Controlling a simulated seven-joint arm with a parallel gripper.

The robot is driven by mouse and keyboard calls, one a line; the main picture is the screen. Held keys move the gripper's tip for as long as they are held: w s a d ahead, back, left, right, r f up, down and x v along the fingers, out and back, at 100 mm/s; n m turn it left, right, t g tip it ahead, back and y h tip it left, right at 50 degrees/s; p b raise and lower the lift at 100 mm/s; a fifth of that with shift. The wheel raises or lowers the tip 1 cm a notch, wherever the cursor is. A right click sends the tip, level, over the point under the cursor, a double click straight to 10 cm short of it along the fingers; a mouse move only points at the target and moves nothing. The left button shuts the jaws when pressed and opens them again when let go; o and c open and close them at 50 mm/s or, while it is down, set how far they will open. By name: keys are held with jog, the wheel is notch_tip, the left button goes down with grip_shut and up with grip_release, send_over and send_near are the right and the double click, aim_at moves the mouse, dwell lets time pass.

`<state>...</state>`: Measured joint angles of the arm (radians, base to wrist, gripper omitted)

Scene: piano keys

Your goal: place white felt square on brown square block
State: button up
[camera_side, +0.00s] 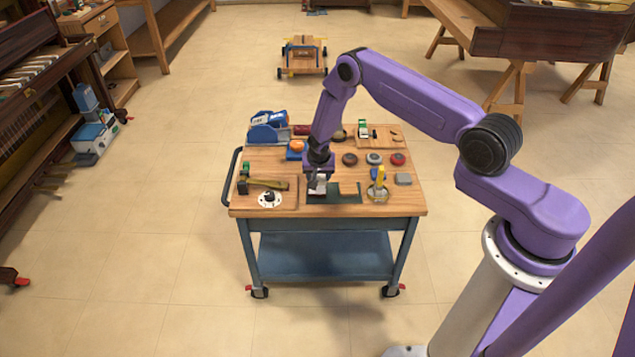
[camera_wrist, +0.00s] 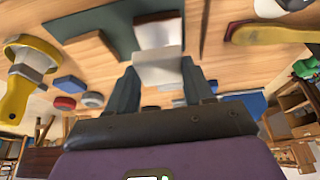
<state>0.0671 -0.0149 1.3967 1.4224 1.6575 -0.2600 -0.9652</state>
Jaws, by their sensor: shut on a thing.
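My gripper (camera_wrist: 160,88) points down over the dark green mat near the cart's front edge. It is shut on the white felt square (camera_wrist: 158,68), which sits between the two dark fingers and also shows pale under my gripper in the side view (camera_side: 318,187). A brown edge (camera_wrist: 158,17) shows just beyond the white piece in the wrist view, probably the brown square block. Most of it is hidden, and I cannot tell whether the felt touches it. A flat tan wooden piece (camera_wrist: 92,46) lies at the mat's left in the wrist view.
A hammer (camera_side: 266,184) lies on a board to the left.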

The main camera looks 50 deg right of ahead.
aim_at(318, 179)
jog(key=shift+w+f, duration=0.2)
jog(key=shift+f, duration=1.6)
jog(key=shift+f, duration=0.15)
jog(key=o, duration=1)
